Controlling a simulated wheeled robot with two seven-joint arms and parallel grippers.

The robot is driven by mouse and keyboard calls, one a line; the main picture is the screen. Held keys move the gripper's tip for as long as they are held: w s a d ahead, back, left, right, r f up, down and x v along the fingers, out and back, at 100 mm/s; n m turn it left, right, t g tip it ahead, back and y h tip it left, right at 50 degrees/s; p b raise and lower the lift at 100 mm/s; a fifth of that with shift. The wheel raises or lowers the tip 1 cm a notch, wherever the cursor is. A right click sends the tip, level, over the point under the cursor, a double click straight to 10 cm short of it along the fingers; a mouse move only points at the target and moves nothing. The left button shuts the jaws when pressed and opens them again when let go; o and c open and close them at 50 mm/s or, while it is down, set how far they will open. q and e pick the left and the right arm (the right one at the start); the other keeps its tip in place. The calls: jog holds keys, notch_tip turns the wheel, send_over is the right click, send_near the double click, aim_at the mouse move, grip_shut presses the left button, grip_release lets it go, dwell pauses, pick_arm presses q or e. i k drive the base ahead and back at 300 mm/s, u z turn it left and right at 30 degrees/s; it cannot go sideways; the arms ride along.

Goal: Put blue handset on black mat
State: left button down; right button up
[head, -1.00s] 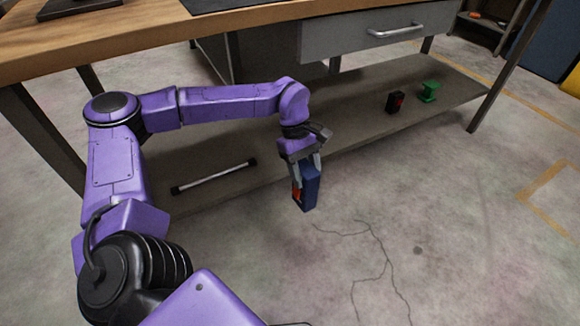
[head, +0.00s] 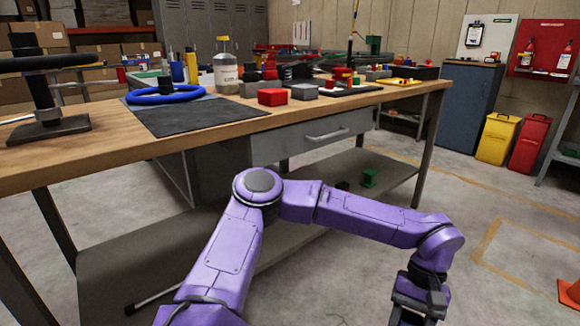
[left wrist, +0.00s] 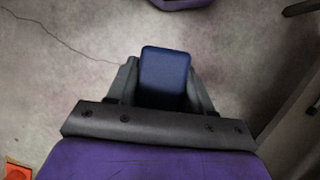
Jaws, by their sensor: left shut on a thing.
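The blue handset (left wrist: 165,72) is a dark blue block with rounded corners, held between the fingers of my left gripper (left wrist: 163,92) in the left wrist view. In the head view the same gripper (head: 418,298) hangs low at the lower right, in front of the bench; its fingers and the handset are below the picture's edge. The black mat (head: 200,119) lies flat on the wooden bench top, left of centre, and its front part is bare. My right gripper is in neither view.
A blue ring (head: 165,94) lies at the mat's back left. A steering-wheel stand (head: 48,128) stands left of the mat. A bottle (head: 226,72), a red box (head: 272,97) and a grey box (head: 304,92) stand behind and right of it. The bench's front edge lies beyond my arm.

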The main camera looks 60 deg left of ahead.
aim_at(190, 117)
jog(key=z, duration=0.55)
jog(key=i, duration=0.95)
jog(key=u, duration=3.1)
